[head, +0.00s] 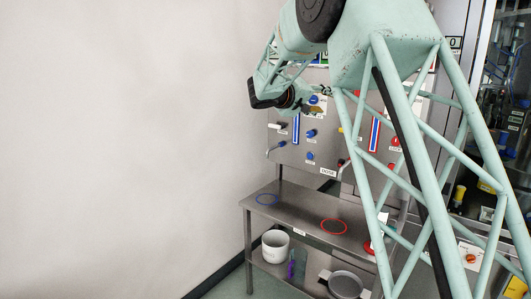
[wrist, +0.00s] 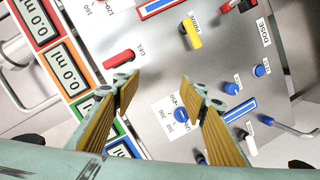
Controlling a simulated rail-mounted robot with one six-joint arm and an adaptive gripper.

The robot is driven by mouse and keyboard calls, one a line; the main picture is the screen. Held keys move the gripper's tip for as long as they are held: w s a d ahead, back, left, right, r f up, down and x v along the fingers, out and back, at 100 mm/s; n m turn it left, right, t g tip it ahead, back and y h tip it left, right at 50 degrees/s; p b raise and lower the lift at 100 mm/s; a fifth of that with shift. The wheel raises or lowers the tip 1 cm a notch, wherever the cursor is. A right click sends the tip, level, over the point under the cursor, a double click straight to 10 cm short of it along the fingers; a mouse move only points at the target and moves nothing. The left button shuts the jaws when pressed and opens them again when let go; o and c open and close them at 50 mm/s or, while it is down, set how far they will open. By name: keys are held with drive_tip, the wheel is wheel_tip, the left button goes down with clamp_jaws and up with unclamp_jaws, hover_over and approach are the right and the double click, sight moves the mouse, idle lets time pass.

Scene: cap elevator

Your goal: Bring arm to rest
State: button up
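My gripper (wrist: 157,84) is open in the wrist view. Its two tan ribbed fingers stand apart with nothing held between them. It faces a grey control panel (wrist: 180,62), which fills the background. A blue knob (wrist: 181,115) on the panel shows between the fingers. In the head view my arm reaches across the upper right, and the panel (head: 291,158) is behind its wrist. The gripper is small and partly hidden there. Whether any finger touches the panel cannot be told.
A steel table (head: 290,210) with a blue ring (head: 266,199) and a red ring (head: 334,226) stands below the panel. A white pot (head: 275,246) and a pan (head: 345,284) are on its lower shelf. A bare wall (head: 110,140) fills the left, with free room before it.

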drive_tip(key=s+d+m+g+y, duration=0.15)
drive_tip(key=s+d, duration=0.25)
drive_tip(key=s, duration=0.9)
drive_tip(key=s+d+f+g+y, duration=0.1)
drive_tip(key=s+d+g, duration=0.15)
drive_tip(key=s, duration=0.95)
drive_tip(key=s+d+g+y, duration=0.15)
drive_tip(key=s+d, duration=0.25)
drive_tip(key=s, duration=0.9)
drive_tip(key=s+a+f+y, duration=0.2)
drive_tip(key=s+a+f, duration=0.2)
drive_tip(key=s, duration=0.9)
drive_tip(key=s+a+f+g+y, duration=0.1)
drive_tip(key=s+a+f+y, duration=0.2)
drive_tip(key=s, duration=1.1)
drive_tip(key=s+a+f+y, duration=0.2)
drive_tip(key=s+a+f, duration=0.3)
drive_tip(key=s, duration=0.8)
drive_tip(key=shift+s+f+m+p, duration=0.3)
drive_tip(key=shift+s+f+m, duration=0.05)
drive_tip(key=shift+s+f, duration=0.05)
drive_tip(key=shift+w+g, duration=0.1)
drive_tip(key=shift+g, duration=0.15)
drive_tip(key=shift+c, duration=0.9)
